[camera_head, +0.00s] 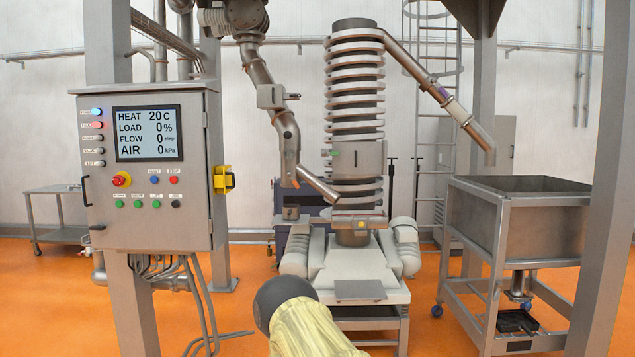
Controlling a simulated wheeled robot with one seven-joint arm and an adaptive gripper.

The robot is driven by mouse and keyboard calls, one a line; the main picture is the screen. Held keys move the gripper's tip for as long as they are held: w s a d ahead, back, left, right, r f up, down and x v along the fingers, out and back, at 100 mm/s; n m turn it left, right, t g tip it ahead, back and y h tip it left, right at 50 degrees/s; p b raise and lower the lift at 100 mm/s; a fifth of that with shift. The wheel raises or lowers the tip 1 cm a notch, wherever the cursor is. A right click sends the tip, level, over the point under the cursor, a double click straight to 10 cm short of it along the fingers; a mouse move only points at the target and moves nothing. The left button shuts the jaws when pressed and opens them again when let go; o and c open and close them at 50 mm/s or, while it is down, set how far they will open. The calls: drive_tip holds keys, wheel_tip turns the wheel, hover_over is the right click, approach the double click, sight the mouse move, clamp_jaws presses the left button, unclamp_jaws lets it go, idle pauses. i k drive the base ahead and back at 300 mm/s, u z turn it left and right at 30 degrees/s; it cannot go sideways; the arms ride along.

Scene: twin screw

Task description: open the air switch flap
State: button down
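A grey control cabinet (150,212) stands at the left, with a screen on its front reading HEAT 20 C, LOAD 0 %, FLOW 0 step and AIR 0 kPa. A small yellow switch box (223,180) with dark parts is fixed to the cabinet's right side. It looks like the air switch, but it is too small to tell where its flap sits. Part of my own arm, with a pale yellow cover and a dark rounded end, rises from the bottom centre. It is apart from the cabinet, below and right of the yellow box. My gripper's fingers do not show.
The tall spiral twin-screw machine (354,270) stands in the centre behind my arm. A grey wheeled hopper (530,225) is at the right, beside a thick post (612,200). Cables hang under the cabinet. Orange floor (245,270) is open between cabinet and machine.

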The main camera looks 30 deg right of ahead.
sight(224, 184)
drive_tip(key=z, duration=0.3)
drive_tip(key=i, duration=0.6)
drive_tip(key=z, duration=0.2)
drive_tip(key=k, duration=0.55)
drive_tip(key=z, duration=0.35)
drive_tip(key=i, duration=1.5)
drive_tip(key=u, duration=0.45)
